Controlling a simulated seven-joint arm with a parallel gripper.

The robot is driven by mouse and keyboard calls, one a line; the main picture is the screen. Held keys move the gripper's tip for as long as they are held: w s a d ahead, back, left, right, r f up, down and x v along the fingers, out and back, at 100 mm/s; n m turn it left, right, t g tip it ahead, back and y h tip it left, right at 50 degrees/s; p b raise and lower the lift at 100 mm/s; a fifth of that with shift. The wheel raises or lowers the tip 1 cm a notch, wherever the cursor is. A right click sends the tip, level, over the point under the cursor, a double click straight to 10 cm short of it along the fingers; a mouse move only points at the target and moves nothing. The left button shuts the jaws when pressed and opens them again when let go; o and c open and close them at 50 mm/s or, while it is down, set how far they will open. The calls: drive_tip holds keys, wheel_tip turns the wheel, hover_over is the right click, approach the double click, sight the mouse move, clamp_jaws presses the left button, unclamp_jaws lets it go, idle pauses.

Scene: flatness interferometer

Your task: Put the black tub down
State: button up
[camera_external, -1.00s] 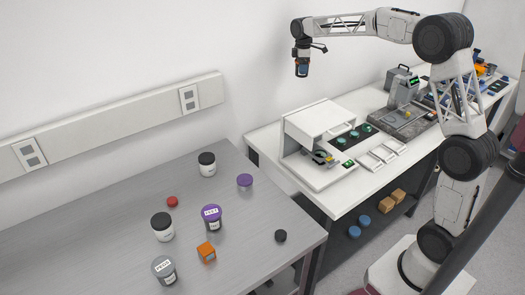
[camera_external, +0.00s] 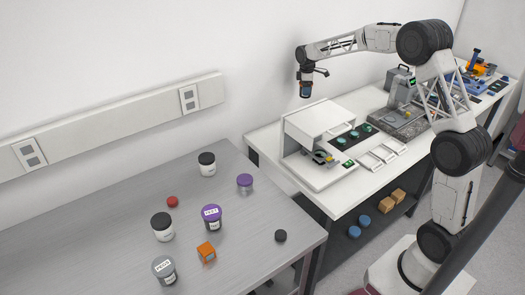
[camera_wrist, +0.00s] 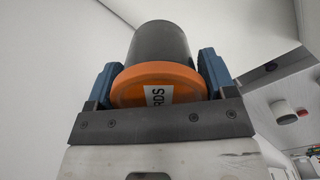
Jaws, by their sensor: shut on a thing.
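The black tub (camera_wrist: 158,45) is in my gripper (camera_wrist: 158,85). In the wrist view it has a dark body and an orange lid (camera_wrist: 135,82) with a white label, partly cut off, reading "RDS". The blue fingers press on it from both sides. In the external view my gripper (camera_external: 306,90) hangs high in the air, above and behind the white box-shaped instrument, near the wall. The tub is small and hard to make out there.
The grey metal table (camera_external: 90,220) carries several jars, including a purple-lidded one (camera_external: 211,217), an orange cube (camera_external: 207,253), a red disc (camera_external: 172,201) and a black disc (camera_external: 280,236). The white bench (camera_external: 345,200) holds the white instrument (camera_external: 320,128). The table's left part is clear.

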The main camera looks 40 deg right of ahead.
wheel_tip(320, 180, down, 5)
drive_tip(key=shift+r, duration=0.1)
idle(0.6)
drive_tip(key=shift+f, duration=2.55)
drive_tip(key=shift+f, duration=2.5)
drive_tip(key=shift+f, duration=0.15)
drive_tip(key=o, duration=0.9)
